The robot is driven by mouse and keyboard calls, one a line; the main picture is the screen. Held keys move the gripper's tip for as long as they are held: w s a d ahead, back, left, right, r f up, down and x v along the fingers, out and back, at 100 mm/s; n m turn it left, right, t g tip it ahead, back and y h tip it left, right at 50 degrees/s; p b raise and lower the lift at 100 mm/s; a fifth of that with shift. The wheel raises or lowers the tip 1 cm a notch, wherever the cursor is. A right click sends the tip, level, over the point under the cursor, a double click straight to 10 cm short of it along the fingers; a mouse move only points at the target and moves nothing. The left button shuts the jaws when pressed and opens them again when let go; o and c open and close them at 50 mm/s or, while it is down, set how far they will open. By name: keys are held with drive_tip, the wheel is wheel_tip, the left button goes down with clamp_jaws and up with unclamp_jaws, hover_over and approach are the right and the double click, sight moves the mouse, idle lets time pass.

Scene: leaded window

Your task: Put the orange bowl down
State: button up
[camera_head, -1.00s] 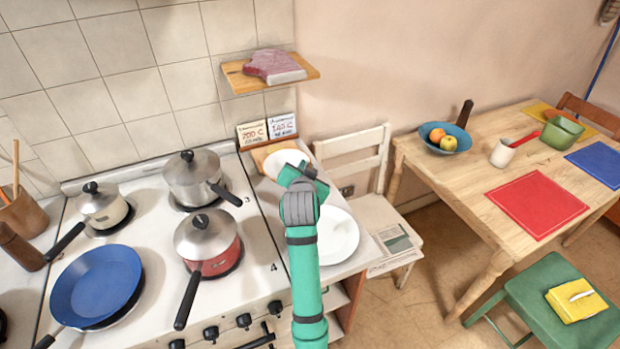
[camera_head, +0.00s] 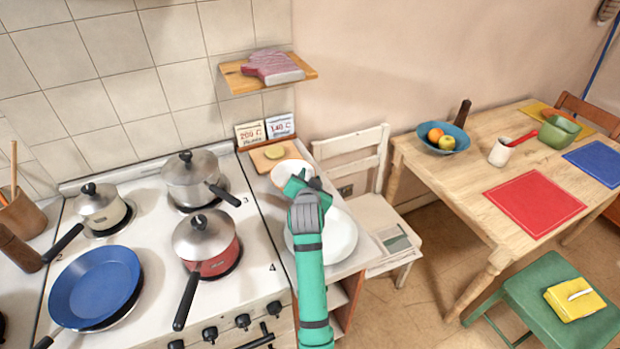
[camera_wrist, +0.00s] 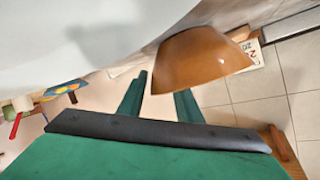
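The orange bowl (camera_head: 291,172) shows in the head view over the counter, just in front of the cutting board, with its pale inside facing up. In the wrist view its orange outer wall (camera_wrist: 195,62) fills the upper middle. My gripper (camera_head: 304,184) is at the near right side of the bowl. In the wrist view its green fingers (camera_wrist: 158,98) straddle the bowl's near edge, one outside and the other partly hidden behind the wall. It appears shut on that wall with a small gap showing. Whether the bowl's base touches the counter cannot be seen.
A white plate (camera_head: 340,238) lies on the counter beneath my arm. The cutting board (camera_head: 264,163) with a yellow lemon piece (camera_head: 274,152) and two cards stand behind the bowl. The stove with pots, including a red pot (camera_head: 212,262), is to the left. A chair (camera_head: 380,215) is to the right.

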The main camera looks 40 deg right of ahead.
drive_tip(key=v, duration=1.2)
idle(0.6)
